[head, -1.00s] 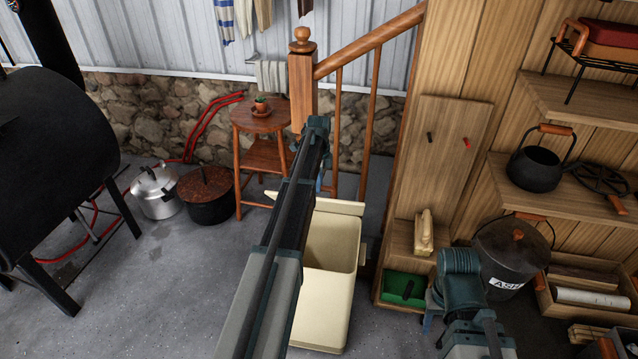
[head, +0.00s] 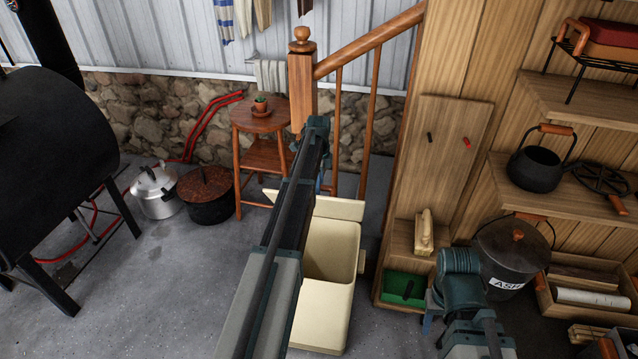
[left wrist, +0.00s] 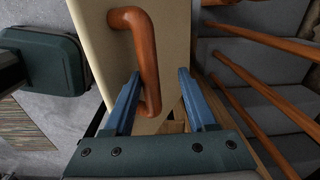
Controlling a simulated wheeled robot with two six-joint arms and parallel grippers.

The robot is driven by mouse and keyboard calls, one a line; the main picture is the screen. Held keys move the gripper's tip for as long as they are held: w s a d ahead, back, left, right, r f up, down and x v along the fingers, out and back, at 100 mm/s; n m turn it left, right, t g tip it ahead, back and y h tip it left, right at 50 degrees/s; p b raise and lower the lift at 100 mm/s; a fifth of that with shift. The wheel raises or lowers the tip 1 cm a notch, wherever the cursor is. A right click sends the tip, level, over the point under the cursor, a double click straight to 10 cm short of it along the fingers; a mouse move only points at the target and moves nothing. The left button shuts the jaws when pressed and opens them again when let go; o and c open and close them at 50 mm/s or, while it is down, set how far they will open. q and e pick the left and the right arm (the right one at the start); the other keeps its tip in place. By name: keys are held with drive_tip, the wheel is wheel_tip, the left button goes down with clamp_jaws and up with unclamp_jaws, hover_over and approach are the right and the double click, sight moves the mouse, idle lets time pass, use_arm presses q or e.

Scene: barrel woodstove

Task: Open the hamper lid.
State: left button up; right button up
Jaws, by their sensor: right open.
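My left gripper (head: 321,180) is at the lid, mostly hidden behind my own arm. In the left wrist view, the lid (left wrist: 180,45) carries a brown curved handle (left wrist: 148,55). The blue fingers of my left gripper (left wrist: 160,100) are apart, with the handle's near end between them. My right gripper (head: 428,322) is low by the shelf, mostly hidden by its arm.
A wooden stair rail and post (head: 302,90) stand behind the hamper. A small stool (head: 260,120) with a potted plant and two pots are to the left. Wooden shelving (head: 560,105) and an ash bucket (head: 510,255) are at right.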

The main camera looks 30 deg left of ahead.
use_arm(q)
wheel_tip(320, 180, up, 14)
drive_tip(key=p, duration=1.3)
drive_tip(key=shift+s+p, duration=0.2)
drive_tip(key=shift+p, duration=0.2)
use_arm(e)
wheel_tip(320, 180, up, 14)
use_arm(q)
drive_tip(key=shift+f, duration=0.15)
use_arm(e)
drive_tip(key=shift+f, duration=0.1)
